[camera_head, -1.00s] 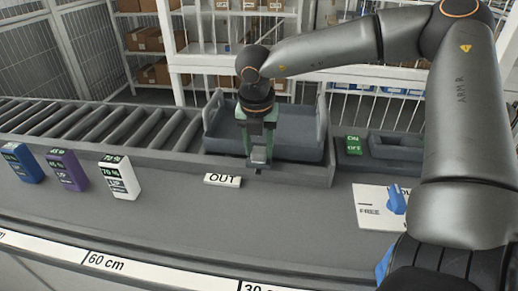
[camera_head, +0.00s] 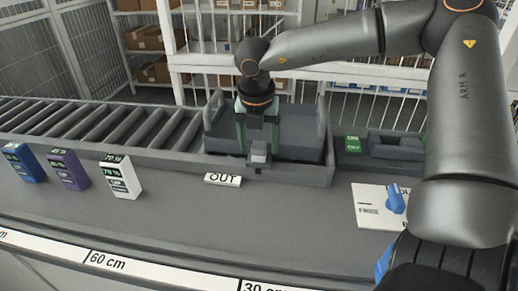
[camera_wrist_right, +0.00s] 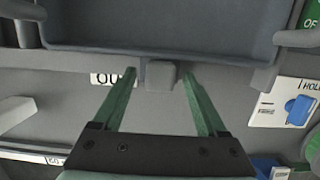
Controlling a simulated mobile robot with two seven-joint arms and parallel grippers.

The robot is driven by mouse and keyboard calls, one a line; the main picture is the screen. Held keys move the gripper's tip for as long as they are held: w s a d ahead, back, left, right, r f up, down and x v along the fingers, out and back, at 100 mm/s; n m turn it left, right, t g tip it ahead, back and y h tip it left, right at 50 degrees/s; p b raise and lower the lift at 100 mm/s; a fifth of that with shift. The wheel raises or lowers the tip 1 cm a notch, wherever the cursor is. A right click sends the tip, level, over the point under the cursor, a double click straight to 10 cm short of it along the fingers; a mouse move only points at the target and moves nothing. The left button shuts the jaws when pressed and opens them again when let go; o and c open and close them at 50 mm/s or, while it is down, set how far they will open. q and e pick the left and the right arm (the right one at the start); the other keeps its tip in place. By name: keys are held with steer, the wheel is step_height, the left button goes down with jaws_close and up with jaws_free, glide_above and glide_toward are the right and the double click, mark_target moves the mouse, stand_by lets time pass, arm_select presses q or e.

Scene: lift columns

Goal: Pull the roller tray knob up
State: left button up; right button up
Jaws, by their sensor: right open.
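The roller tray (camera_head: 222,142) is a grey, open tray at the end of the roller track in the head view. Its small grey block-like knob (camera_head: 259,152) sits at the front middle of the tray. The knob also shows in the right wrist view (camera_wrist_right: 160,75), below the tray's front wall (camera_wrist_right: 160,48). My right gripper (camera_head: 258,143) points down over the knob with its green fingers apart. In the right wrist view the fingertips (camera_wrist_right: 159,77) stand on either side of the knob, with visible gaps. My left gripper is not in view.
An "OUT" label (camera_head: 222,179) lies left of the knob. A white plate (camera_head: 372,212) with a blue handle (camera_head: 396,199) is at the right. Several coloured boxes, including a white one (camera_head: 120,178), stand at the left. Rollers (camera_head: 110,125) run left of the tray.

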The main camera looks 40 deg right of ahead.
stand_by(0.3)
steer(key=shift+r, duration=0.1)
step_height(320, 180, up, 9)
steer(key=s+a+p, duration=0.1)
steer(key=p, duration=0.2)
steer(key=shift+a+p, duration=0.2)
steer(key=shift+p, duration=0.15)
steer(key=shift+s, duration=0.1)
stand_by(0.4)
